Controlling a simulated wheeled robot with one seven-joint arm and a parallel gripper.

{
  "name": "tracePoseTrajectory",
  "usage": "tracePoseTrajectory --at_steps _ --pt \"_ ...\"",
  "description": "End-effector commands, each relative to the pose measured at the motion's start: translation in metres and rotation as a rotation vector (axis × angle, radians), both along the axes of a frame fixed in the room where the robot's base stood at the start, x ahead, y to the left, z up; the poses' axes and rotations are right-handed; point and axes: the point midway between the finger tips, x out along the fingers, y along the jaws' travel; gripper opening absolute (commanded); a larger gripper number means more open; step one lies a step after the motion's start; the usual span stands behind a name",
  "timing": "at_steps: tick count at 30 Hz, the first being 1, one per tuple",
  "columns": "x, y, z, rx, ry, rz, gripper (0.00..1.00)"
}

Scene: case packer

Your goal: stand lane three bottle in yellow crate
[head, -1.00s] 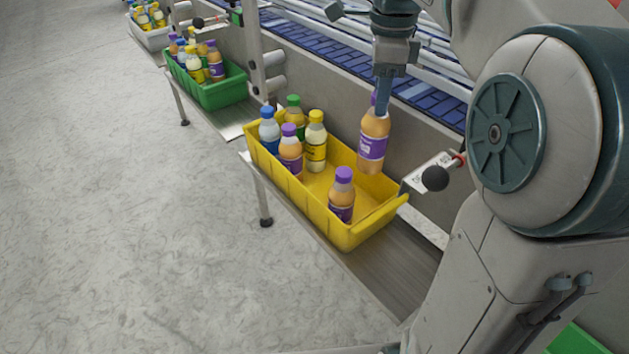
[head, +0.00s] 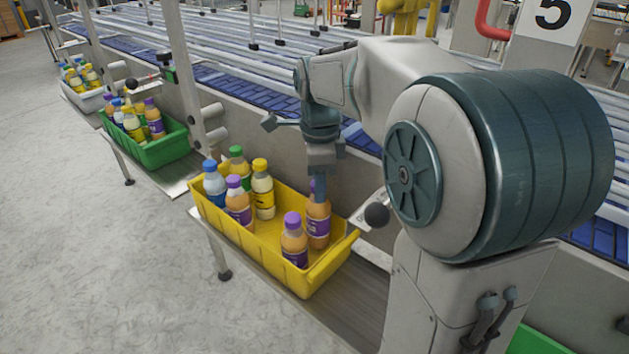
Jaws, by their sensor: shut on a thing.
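My gripper (head: 318,188) is shut on the cap end of an orange bottle (head: 318,222) with a purple label and points straight down. The bottle is upright inside the yellow crate (head: 262,250), at its right end near the back wall. Its base is hidden by another orange bottle (head: 294,241) with a purple cap, so I cannot tell if it touches the crate floor. At the crate's left end stand a blue-capped bottle (head: 214,184), a green-capped bottle (head: 238,163), a yellow-capped bottle (head: 262,190) and a purple-capped orange bottle (head: 238,203).
A black ball-ended lever (head: 377,215) sticks out just right of the crate. A green crate (head: 158,150) and a white crate (head: 88,99), both with bottles, stand farther left. The blue conveyor (head: 214,77) runs behind. The crate's middle floor is free.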

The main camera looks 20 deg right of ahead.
Motion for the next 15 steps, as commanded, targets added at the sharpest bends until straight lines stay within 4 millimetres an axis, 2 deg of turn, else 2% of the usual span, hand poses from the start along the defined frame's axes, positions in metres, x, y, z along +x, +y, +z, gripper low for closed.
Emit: tracePoseTrajectory --at_steps 15 --pt "0.0 0.0 -0.012 0.0 -0.001 0.001 0.15"
